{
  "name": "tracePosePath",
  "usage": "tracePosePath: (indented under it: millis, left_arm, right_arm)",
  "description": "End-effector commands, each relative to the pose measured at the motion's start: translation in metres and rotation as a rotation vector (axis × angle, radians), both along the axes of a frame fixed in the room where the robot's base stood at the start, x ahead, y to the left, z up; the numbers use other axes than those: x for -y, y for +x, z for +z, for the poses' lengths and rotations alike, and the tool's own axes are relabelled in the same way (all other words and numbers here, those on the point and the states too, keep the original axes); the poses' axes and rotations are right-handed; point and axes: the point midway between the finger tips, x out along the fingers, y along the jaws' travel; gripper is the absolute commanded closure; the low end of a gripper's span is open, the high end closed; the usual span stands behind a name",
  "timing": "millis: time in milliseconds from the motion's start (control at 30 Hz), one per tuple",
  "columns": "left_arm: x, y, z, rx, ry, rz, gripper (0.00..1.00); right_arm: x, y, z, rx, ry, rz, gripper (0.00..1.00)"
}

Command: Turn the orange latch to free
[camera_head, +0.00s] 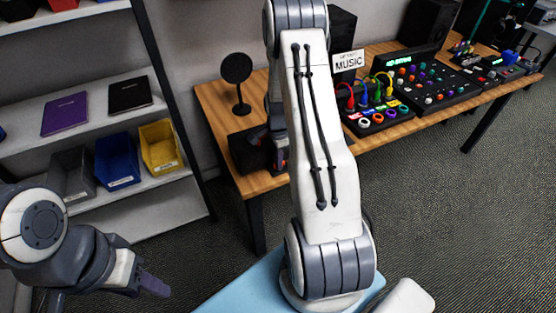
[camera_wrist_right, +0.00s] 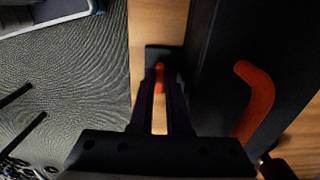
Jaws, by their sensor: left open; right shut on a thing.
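In the right wrist view a small orange piece, seemingly the orange latch (camera_wrist_right: 159,72), shows between my right gripper's (camera_wrist_right: 161,82) dark fingertips, which are shut on it. A black block sits just behind it. A larger bent orange bar (camera_wrist_right: 256,98) lies against a black box (camera_wrist_right: 215,60) to the right of the fingers. In the head view the black box (camera_head: 249,150) stands on the desk, partly hidden by my right arm, with a small orange bit beside it. My left gripper (camera_head: 150,284) is open and empty at the lower left, away from the desk.
The wooden desk (camera_head: 215,100) carries a round black stand (camera_head: 237,80), a music sign (camera_head: 349,61), a panel with coloured cables (camera_head: 378,120) and a mixer (camera_head: 430,82). A shelf with bins (camera_head: 118,160) stands left. The carpet right of my arm is clear.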

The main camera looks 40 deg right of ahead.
Motion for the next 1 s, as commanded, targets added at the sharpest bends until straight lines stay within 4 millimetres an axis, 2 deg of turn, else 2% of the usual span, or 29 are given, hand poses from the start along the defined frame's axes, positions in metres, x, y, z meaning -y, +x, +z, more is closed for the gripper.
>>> tracePosePath:
  millis: [33, 100, 667, 867, 1000]
  left_arm:
    - [0.0000, 0.0000, 0.0003, 0.000, 0.000, 0.000, 0.50]
    - [0.0000, 0.0000, 0.0002, 0.000, 0.000, 0.000, 0.50]
    - [0.0000, 0.0001, -0.0006, 0.000, 0.000, 0.000, 0.50]
    - [0.0000, 0.0000, -0.0044, 0.000, 0.000, 0.000, 0.50]
    - [0.0000, 0.0000, -0.0088, 0.000, 0.000, 0.000, 0.50]
  right_arm:
    - [0.0012, 0.0010, 0.0014, 0.004, -0.002, -0.004, 0.78]
    - [0.0011, 0.0011, 0.0013, 0.004, -0.002, -0.003, 0.55]
    - [0.0002, 0.0022, 0.0003, 0.006, -0.002, 0.012, 0.55]
    - [0.0002, 0.0019, -0.0004, 0.006, -0.004, 0.153, 0.55]
    - [0.0002, 0.0012, -0.0009, 0.006, -0.004, 0.334, 0.55]
